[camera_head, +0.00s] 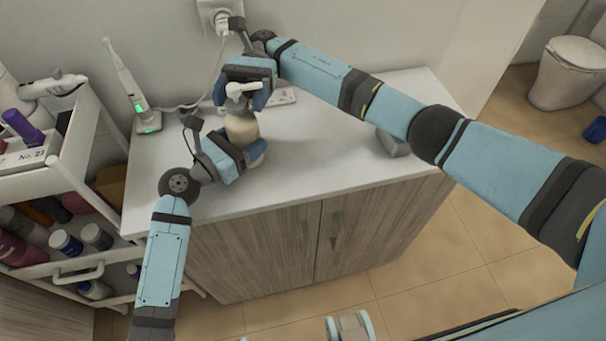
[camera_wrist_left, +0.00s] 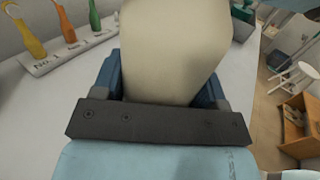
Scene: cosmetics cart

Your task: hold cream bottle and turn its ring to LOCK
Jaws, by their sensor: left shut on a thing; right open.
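The cream bottle (camera_head: 241,128) stands on the white countertop (camera_head: 310,150), with a white pump head (camera_head: 243,88) on top. My left gripper (camera_head: 246,160) is shut on the lower body of the bottle from the front. In the left wrist view the cream-coloured body (camera_wrist_left: 172,50) fills the space between the blue fingers. My right gripper (camera_head: 246,97) is open, with its fingers on either side of the pump head and neck. The ring and its marks are hidden or too small to make out.
An electric toothbrush on its charger (camera_head: 148,120) stands at the left of the countertop. A wall socket with a plug (camera_head: 222,20) is behind. A cart (camera_head: 85,150) with several bottles stands left. A grey object (camera_head: 392,142) lies right of the bottle. The counter's middle is clear.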

